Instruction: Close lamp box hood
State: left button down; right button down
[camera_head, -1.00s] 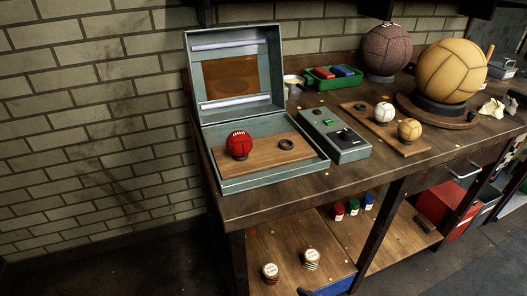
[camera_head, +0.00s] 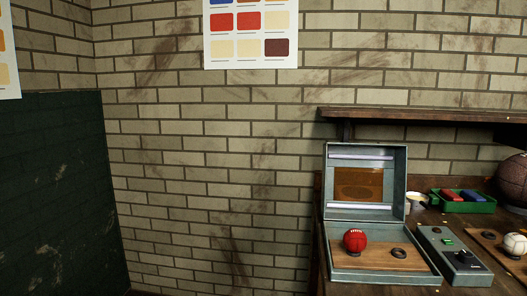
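The lamp box (camera_head: 327,269) sits on the left end of the workbench at the lower right of the view. It is a grey-green metal case. Its hood (camera_head: 400,155) stands open and upright at the back, with two pale lamp tubes and an amber panel inside. A red ball (camera_head: 355,240) rests on the wooden board (camera_head: 376,258) in the box's base, left of a small dark ring (camera_head: 398,253). Neither of my grippers shows in the view.
A grey control box (camera_head: 452,256) stands right of the lamp box. A green tray (camera_head: 463,206) with red and blue blocks, a white ball (camera_head: 515,244) and a dark ball (camera_head: 514,180) are further right. A shelf (camera_head: 430,113) runs above. Brick wall fills the left and middle.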

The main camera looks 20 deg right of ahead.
aim_at(393, 159)
jog(key=u, duration=0.7)
jog(key=i, duration=1.5)
jog(key=z, duration=0.3)
jog(key=i, duration=1.5)
jog(key=z, duration=1.85)
jog(key=i, duration=0.75)
jog(key=z, duration=0.7)
